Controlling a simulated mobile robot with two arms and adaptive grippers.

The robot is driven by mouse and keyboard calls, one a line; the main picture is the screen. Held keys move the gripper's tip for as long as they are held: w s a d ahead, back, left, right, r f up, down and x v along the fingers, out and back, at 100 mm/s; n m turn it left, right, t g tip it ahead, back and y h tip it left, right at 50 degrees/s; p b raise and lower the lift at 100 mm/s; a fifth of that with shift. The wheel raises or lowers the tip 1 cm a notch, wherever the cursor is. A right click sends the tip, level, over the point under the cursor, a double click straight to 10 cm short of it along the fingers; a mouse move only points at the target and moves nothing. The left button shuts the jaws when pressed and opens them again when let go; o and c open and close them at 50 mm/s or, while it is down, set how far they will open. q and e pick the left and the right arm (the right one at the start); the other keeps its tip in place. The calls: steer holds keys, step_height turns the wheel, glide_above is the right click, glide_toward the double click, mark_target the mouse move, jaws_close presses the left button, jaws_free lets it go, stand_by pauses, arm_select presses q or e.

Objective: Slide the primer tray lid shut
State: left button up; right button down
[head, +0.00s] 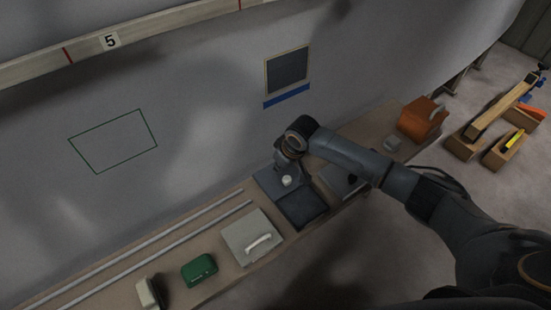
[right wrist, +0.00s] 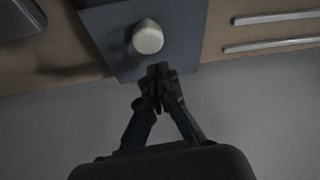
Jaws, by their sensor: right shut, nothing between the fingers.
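The primer tray (head: 303,211) sits on the bench in the head view, and its dark inside shows. The grey-blue lid (head: 267,184) with a pale round knob (head: 287,181) lies on the wall side of that dark area. The lid (right wrist: 112,30) and its knob (right wrist: 147,37) also show in the right wrist view. My right gripper (right wrist: 160,71) is shut and empty, with its fingertips over the lid's edge, close beside the knob on the wall side. Whether they touch the knob or lid I cannot tell. My left gripper is not in view.
A grey box with a white handle (head: 243,245), a green case (head: 199,270) and two long rods (head: 150,240) lie on the bench left of the tray. An orange box (head: 420,120) stands farther right. The curved hull wall (head: 200,110) rises close behind the bench.

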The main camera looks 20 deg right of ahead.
steer(key=shift+s+d+f, duration=0.1)
steer(key=shift+s+d, duration=0.2)
steer(key=shift+s, duration=0.3)
steer(key=s+d+p, duration=0.1)
steer(key=s+p, duration=0.2)
steer(key=s+d+p, duration=0.1)
steer(key=s+p, duration=0.3)
steer(key=s+d+p, duration=0.1)
steer(key=s+p, duration=0.2)
steer(key=shift+s+d+r, duration=0.25)
steer(key=shift+d, duration=0.15)
steer(key=shift+s+d+f+p, duration=0.2)
steer(key=shift+s+p, duration=0.25)
steer(key=shift+s, duration=0.05)
steer(key=shift+f, duration=0.1)
steer(key=shift+s, duration=0.1)
